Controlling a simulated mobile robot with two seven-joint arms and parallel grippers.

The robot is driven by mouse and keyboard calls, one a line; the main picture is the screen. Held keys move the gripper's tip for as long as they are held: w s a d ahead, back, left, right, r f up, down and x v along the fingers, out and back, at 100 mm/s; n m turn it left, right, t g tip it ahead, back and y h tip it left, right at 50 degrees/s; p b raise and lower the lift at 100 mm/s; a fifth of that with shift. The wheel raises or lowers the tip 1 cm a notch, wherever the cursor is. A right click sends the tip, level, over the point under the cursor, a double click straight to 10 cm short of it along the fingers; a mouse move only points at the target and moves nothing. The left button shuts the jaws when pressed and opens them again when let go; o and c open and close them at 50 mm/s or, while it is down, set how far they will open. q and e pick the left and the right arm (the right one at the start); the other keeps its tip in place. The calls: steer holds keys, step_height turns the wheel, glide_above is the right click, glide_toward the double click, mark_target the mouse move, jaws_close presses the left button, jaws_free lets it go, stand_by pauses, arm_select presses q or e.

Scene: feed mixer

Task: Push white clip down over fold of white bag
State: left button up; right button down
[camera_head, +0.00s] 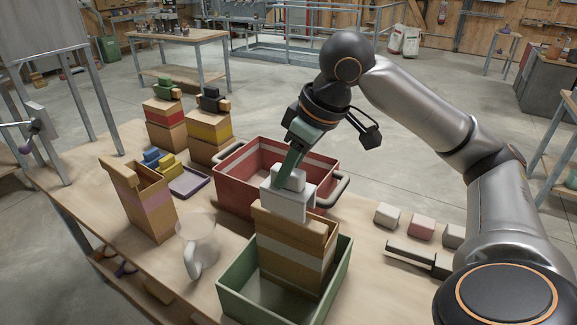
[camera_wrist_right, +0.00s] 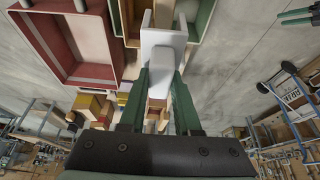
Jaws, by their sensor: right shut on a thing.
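The white clip (camera_head: 288,203) is in my right gripper (camera_head: 291,165), whose green fingers are shut on its upper block. It also shows between the fingers (camera_wrist_right: 162,75) in the right wrist view, as a pale clip (camera_wrist_right: 163,40). The white bag (camera_head: 292,257) is a brown paper bag with a white band, upright in the green crate (camera_head: 335,275). The clip is at the far side of the bag's folded top (camera_head: 295,222), overlapping it in the picture; I cannot tell whether they touch. My left gripper is not in view.
A red crate (camera_head: 232,187) stands just behind. A pink-banded bag (camera_head: 150,205) and a clear jug (camera_head: 199,240) are to the left. Two clipped bags (camera_head: 209,133) stand farther back. Small blocks (camera_head: 421,227) and a dark bar (camera_head: 417,258) lie at right.

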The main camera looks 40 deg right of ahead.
mark_target(288, 195)
steer(key=shift+f+b, duration=1.75)
steer(key=shift+f, duration=1.15)
steer(key=c, duration=0.5)
jaws_free()
steer(key=shift+c, duration=0.2)
steer(key=shift+r, duration=0.15)
steer(key=shift+r+p, duration=2.2)
steer(key=shift+p, duration=0.65)
steer(key=shift+r+p, duration=0.45)
steer(key=shift+r, duration=0.7)
